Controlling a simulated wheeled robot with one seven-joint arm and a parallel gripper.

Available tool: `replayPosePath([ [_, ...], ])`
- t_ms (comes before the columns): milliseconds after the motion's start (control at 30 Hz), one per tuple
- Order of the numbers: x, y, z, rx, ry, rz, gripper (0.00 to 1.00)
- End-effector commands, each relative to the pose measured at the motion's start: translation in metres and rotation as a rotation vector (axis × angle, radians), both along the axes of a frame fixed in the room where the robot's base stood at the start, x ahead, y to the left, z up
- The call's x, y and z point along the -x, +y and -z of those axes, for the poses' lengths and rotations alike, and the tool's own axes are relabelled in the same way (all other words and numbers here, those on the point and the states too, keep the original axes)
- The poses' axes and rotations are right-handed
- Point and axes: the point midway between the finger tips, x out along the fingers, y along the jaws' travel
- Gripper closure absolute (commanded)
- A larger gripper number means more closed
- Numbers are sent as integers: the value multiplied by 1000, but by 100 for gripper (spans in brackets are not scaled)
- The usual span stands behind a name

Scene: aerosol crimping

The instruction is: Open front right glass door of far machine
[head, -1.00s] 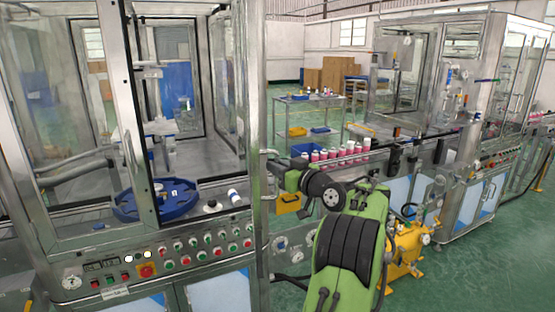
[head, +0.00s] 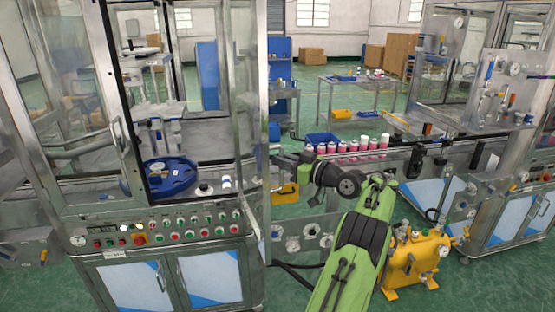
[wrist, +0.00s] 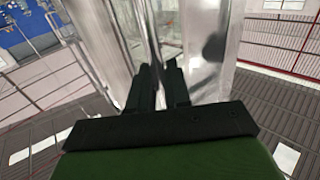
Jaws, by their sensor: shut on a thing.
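The machine at the left of the head view has a glass front. Its left glass door (head: 75,110) has a bar handle (head: 121,146) and stands closed. To its right the front looks uncovered, and a blue round tray (head: 172,178) shows inside. A narrow upright metal-and-glass panel (head: 258,110), seen nearly edge-on, stands at the right side of this opening; it looks like the right door swung outward. My arm reaches to this panel, and my gripper is hidden there in the head view. In the wrist view my gripper (wrist: 160,82) is shut on the clear, metal-edged door part (wrist: 125,65).
Red and green buttons (head: 195,228) line the machine's front panel. A conveyor with several pink-white cans (head: 350,149) runs to another glass-walled machine (head: 465,65) at right. A yellow pump unit (head: 415,262) stands near my arm. Green floor is open in the lower right.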

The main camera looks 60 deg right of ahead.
Motion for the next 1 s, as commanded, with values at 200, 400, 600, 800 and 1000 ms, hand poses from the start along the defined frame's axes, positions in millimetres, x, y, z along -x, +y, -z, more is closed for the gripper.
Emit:
replayPosePath([
  [200, 0, 1, -6, 11, -11, -4, 100],
  [400, 0, 1, -7, 12, -11, -4, 100],
  [600, 0, 1, -6, 11, -9, -3, 67],
  [800, 2, 0, -3, 6, -5, -2, 65],
  [1000, 16, 1, -1, 2, -6, 4, 65],
])
